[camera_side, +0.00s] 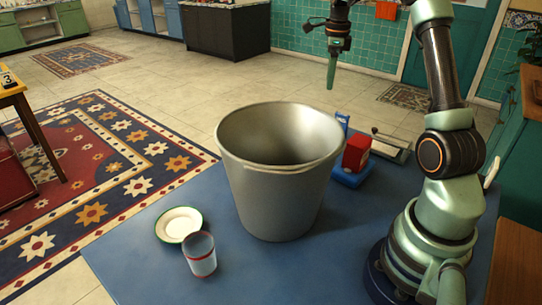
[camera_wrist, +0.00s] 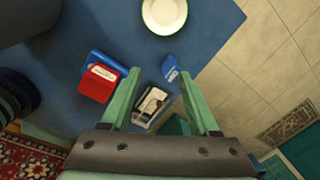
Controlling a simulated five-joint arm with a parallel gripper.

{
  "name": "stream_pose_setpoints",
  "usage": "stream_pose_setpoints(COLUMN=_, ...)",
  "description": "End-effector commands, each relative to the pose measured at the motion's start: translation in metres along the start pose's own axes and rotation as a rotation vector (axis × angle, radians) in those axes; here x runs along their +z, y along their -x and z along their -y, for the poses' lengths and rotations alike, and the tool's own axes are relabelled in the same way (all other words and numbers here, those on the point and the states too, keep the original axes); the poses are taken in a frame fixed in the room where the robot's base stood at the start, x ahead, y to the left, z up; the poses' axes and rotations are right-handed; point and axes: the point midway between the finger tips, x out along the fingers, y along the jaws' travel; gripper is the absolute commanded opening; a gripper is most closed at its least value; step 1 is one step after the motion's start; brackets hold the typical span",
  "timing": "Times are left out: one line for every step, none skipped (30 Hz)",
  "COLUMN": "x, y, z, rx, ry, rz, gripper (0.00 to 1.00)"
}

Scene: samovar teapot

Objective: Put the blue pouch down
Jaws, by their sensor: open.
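The blue pouch (camera_side: 343,121), with a pale label, shows just right of the metal pot's rim in the side view, and the pot may hide part of it. In the wrist view the pouch (camera_wrist: 171,68) appears between the fingertips, near the right one, on the blue table. My gripper (camera_side: 331,87) points down above and slightly left of the pouch, with a visible gap between them. In the wrist view my gripper (camera_wrist: 160,74) has its two green fingers wide apart, with nothing held between them.
A large metal pot (camera_side: 275,195) stands mid-table. Beside it are a red box (camera_side: 357,153) by a blue object (camera_side: 350,178), and a metal tray-like item (camera_side: 391,148). A plate (camera_side: 180,224) and a cup (camera_side: 200,255) stand front left. A green-rimmed plate (camera_wrist: 164,12) shows in the wrist view.

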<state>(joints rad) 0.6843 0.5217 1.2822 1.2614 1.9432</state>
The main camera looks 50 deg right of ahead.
Motion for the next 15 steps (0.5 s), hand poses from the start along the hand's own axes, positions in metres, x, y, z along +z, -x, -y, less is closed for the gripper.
stream_pose_setpoints(x=0.017, y=0.016, z=-0.019, rx=-0.027, ry=0.150, rz=0.014, gripper=0.61)
stream_pose_setpoints(x=0.025, y=0.023, z=-0.030, rx=-0.039, ry=0.242, rz=0.019, gripper=0.61)
stream_pose_setpoints(x=0.035, y=0.032, z=-0.045, rx=-0.059, ry=0.365, rz=0.026, gripper=0.61)
stream_pose_setpoints(x=0.042, y=0.038, z=-0.057, rx=-0.073, ry=0.457, rz=0.031, gripper=0.61)
stream_pose_setpoints(x=0.049, y=0.044, z=-0.068, rx=-0.089, ry=0.549, rz=0.035, gripper=0.61)
stream_pose_setpoints(x=0.056, y=0.051, z=-0.085, rx=-0.109, ry=0.672, rz=0.039, gripper=0.61)
stream_pose_setpoints(x=0.061, y=0.056, z=-0.097, rx=-0.127, ry=0.762, rz=0.042, gripper=0.61)
stream_pose_setpoints(x=0.065, y=0.060, z=-0.109, rx=-0.143, ry=0.853, rz=0.044, gripper=0.61)
stream_pose_setpoints(x=0.070, y=0.066, z=-0.126, rx=-0.166, ry=0.975, rz=0.045, gripper=0.61)
stream_pose_setpoints(x=0.073, y=0.069, z=-0.138, rx=-0.183, ry=1.066, rz=0.046, gripper=0.61)
stream_pose_setpoints(x=0.076, y=0.072, z=-0.151, rx=-0.202, ry=1.158, rz=0.046, gripper=0.61)
stream_pose_setpoints(x=0.078, y=0.075, z=-0.168, rx=-0.228, ry=1.278, rz=0.044, gripper=0.61)
stream_pose_setpoints(x=0.080, y=0.077, z=-0.180, rx=-0.247, ry=1.369, rz=0.042, gripper=0.61)
stream_pose_setpoints(x=0.081, y=0.078, z=-0.192, rx=-0.268, ry=1.459, rz=0.039, gripper=0.61)
stream_pose_setpoints(x=0.081, y=0.079, z=-0.209, rx=-0.295, ry=1.579, rz=0.035, gripper=0.61)
